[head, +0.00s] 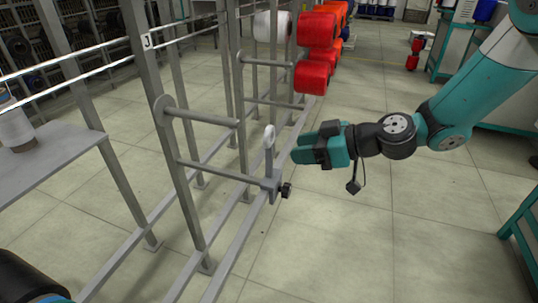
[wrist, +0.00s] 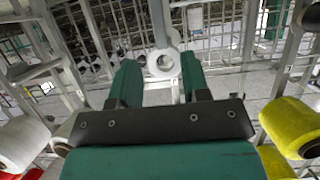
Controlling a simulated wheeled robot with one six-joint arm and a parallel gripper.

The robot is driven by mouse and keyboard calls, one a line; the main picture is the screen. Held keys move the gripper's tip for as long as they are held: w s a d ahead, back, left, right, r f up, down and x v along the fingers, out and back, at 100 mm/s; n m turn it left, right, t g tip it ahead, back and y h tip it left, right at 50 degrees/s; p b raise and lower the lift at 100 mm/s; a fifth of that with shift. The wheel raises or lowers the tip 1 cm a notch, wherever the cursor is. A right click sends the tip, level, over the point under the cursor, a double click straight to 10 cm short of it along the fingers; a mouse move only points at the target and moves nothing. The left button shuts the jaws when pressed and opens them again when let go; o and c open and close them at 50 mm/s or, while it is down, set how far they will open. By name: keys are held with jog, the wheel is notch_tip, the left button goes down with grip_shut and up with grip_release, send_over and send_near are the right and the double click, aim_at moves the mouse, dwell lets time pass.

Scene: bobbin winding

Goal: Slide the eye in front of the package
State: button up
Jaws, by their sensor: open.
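The eye is a pale ring (head: 270,137) standing upright on a grey clamp block (head: 270,184) with a black knob (head: 286,190), at the right end of a horizontal bar (head: 222,172). My gripper (head: 301,148) is open and level, just right of the ring, with a small gap in the head view. In the wrist view the ring (wrist: 163,63) appears between the two green fingers (wrist: 160,78); whether it is within their reach is unclear. I cannot tell which package is meant; a white package (head: 16,128) stands on the grey shelf at left.
An empty peg (head: 207,119) sticks out above the eye's bar. Red packages (head: 312,77) and a white one (head: 272,26) hang farther back. The wrist view shows a white package (wrist: 22,143) and a yellow package (wrist: 292,125) at the sides.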

aim_at(272, 152)
jog(key=x, duration=0.8)
jog(key=shift+w+a+f+b, duration=0.1)
jog(key=shift+a+f+b, duration=0.05)
jog(key=shift+a+b, duration=0.15)
grip_shut()
